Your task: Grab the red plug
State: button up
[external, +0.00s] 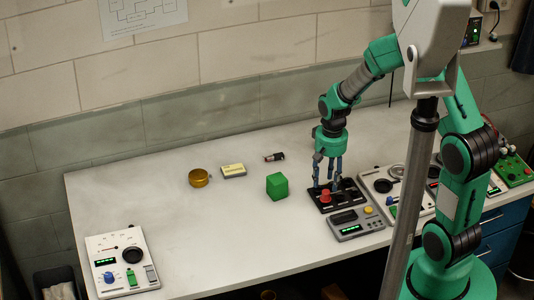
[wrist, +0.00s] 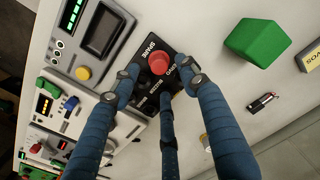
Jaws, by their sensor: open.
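The red plug (external: 326,196) stands in a black panel (external: 348,203) on the bench. In the wrist view the red plug (wrist: 159,64) shows its round top, on the labelled black panel (wrist: 154,42). My gripper (external: 329,182) points down just above the panel, close behind the plug. In the wrist view my gripper (wrist: 160,80) has its blue fingers spread, with the plug near the gap between the tips and nothing held. Dark sockets or knobs beside the plug are partly hidden by the fingers.
A grey device (external: 357,223) with a display stands right in front of the panel. More instruments crowd the right; the left-centre bench is clear.

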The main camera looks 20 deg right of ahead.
aim_at(327, 192)
jog(key=shift+s+f+b, duration=0.1)
jog(key=shift+f+b, duration=0.4)
jog(key=shift+f, duration=2.1)
grip_shut()
